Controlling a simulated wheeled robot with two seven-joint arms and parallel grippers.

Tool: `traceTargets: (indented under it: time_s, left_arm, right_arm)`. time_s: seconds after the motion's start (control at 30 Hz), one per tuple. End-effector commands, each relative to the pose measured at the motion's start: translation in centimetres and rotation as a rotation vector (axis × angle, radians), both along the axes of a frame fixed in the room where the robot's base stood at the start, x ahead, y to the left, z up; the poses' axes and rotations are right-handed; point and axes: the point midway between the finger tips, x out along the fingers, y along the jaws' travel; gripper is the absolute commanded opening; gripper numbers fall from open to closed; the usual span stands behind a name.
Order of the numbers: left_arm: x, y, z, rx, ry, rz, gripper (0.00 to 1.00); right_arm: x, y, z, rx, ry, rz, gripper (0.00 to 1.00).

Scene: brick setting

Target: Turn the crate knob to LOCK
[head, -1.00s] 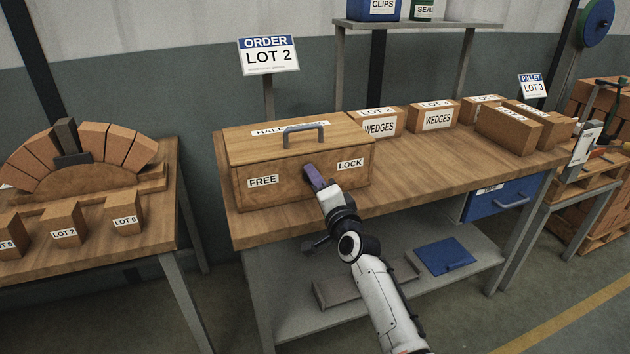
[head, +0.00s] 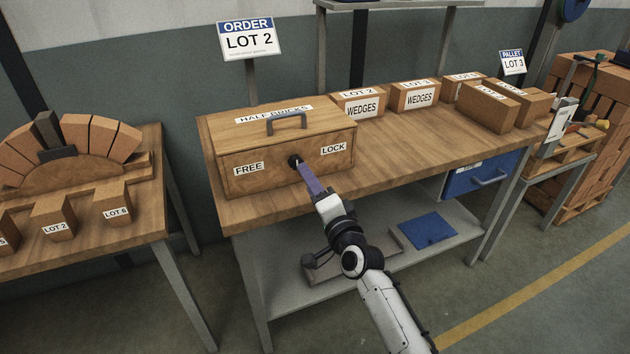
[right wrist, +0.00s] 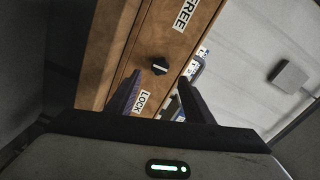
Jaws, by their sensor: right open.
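The wooden crate (head: 250,185) with a lid handle stands on the workbench, with a FREE label (head: 248,169) at left and a LOCK label (head: 333,148) at right on its front. The dark round knob (head: 294,160) sits between them and also shows in the right wrist view (right wrist: 160,67), with a pale line on its face; I cannot tell which label it points to. My right gripper (head: 304,168) is just in front of the knob. In the right wrist view its fingers (right wrist: 160,80) are spread, with the knob visible between and beyond them. My left gripper is out of view.
A blue drawer (head: 482,176) hangs below. Another table (head: 110,235) with a brick arch stands at left.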

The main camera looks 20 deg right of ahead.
Motion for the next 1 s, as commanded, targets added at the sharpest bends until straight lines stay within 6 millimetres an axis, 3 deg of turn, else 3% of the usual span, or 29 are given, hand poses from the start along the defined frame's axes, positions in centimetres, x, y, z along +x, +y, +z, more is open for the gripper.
traceTargets:
  time_s: [0.23,0.77,0.87,1.0]
  left_arm:
    - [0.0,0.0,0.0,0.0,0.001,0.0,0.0]
    - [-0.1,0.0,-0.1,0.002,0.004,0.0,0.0]
    - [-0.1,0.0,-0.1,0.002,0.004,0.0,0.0]
    - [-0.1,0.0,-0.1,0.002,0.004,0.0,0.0]
  right_arm:
    - [-2.7,-0.1,-0.1,0.001,0.0,0.0,0.47]
    - [-3.0,0.0,-0.3,-0.007,0.005,0.003,0.47]
    - [-4.4,0.2,-2.2,-0.071,0.042,0.017,0.47]
    - [-9.4,1.4,-8.3,-0.303,0.163,0.091,0.47]
